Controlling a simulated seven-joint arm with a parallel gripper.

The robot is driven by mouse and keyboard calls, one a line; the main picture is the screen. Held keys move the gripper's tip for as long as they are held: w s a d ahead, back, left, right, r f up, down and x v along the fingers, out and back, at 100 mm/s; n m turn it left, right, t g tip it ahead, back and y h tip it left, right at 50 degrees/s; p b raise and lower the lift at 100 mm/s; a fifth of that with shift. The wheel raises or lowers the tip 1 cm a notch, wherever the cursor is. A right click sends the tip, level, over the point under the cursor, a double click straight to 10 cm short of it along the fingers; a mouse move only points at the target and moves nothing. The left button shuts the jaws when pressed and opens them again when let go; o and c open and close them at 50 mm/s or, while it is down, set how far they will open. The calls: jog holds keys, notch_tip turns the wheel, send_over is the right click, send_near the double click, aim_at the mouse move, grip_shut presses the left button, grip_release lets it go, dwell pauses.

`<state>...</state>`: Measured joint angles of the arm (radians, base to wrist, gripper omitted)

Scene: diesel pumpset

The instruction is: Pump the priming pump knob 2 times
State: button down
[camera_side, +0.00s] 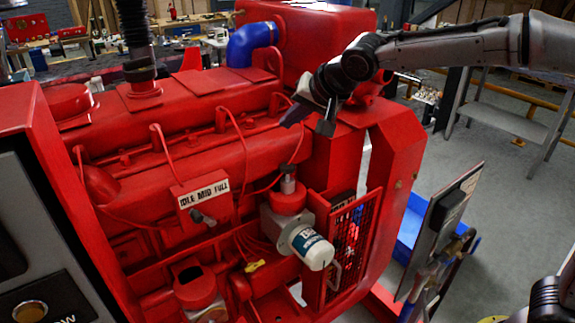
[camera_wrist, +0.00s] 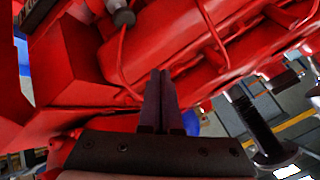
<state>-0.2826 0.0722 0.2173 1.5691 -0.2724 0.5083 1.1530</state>
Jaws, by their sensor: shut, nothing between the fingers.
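The priming pump knob is a grey knob (camera_side: 287,182) on top of the red filter head (camera_side: 288,203), above a white filter canister (camera_side: 312,247). A grey knob at the upper edge of the wrist view (camera_wrist: 124,16) appears to be the same one. My gripper (camera_side: 291,119) is shut and empty, above and apart from the knob in the side view. In the wrist view its two dark fingers (camera_wrist: 161,75) lie together, pointing up the picture toward the red engine. The knob is left of and beyond the fingertips there.
A throttle box marked IDLE MID FULL (camera_side: 203,200) sits left of the filter. Red fuel pipes (camera_side: 243,150) run along the engine near my gripper. A mesh guard (camera_side: 345,245) stands right of the canister, and a blue hose (camera_side: 250,43) is at the back.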

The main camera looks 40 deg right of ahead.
aim_at(290, 168)
jog(key=shift+f, duration=3.8)
jog(key=shift+f, duration=0.1)
jog(key=shift+f, duration=0.35)
jog(key=shift+s+f, duration=0.1)
jog(key=shift+f, duration=1.4)
jog(key=shift+r, duration=1.8)
jog(key=shift+r, duration=0.1)
jog(key=shift+r, duration=2.5)
